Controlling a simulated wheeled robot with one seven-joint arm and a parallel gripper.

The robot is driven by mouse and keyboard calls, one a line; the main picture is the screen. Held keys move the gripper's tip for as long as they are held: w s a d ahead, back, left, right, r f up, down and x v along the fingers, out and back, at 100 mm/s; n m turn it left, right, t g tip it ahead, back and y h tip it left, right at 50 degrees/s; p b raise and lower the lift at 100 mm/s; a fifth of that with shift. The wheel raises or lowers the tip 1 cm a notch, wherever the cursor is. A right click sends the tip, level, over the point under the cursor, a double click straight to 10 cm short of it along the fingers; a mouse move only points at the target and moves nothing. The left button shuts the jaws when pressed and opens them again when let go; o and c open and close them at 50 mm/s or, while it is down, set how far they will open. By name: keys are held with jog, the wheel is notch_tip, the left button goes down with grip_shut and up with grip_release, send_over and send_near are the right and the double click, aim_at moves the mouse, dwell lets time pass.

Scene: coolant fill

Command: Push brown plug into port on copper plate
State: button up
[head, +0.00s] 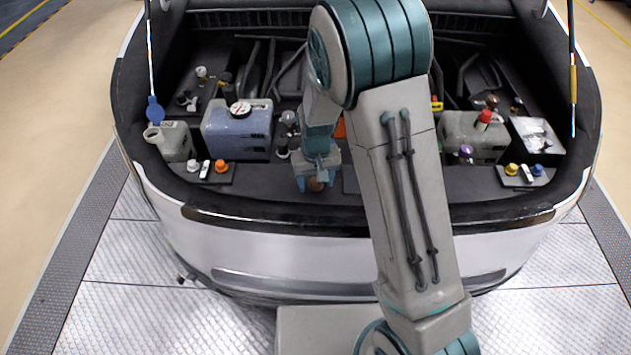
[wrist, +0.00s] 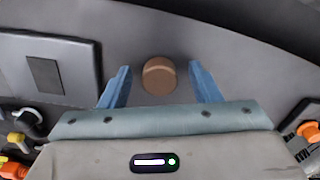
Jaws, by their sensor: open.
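The brown plug (wrist: 159,76) is a short round cap on the dark ledge, between the two blue fingers in the wrist view. In the head view a small part of the plug (head: 315,185) shows at the front edge of the engine bay. My gripper (wrist: 160,85) is open, with a gap on each side of the plug. In the head view my gripper (head: 315,183) points down over the ledge. I cannot make out a copper plate or its port in either view; my arm hides part of the bay.
A dark plate with a rectangular patch (wrist: 45,76) lies beside the gripper. A blue tank (head: 237,130) and an orange knob (head: 221,166) are to the left. A grey tank (head: 473,138), a purple cap (head: 466,152) and a yellow knob (head: 511,170) are to the right.

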jog(key=shift+f, duration=0.15)
jog(key=c, duration=1)
jog(key=shift+c, duration=0.2)
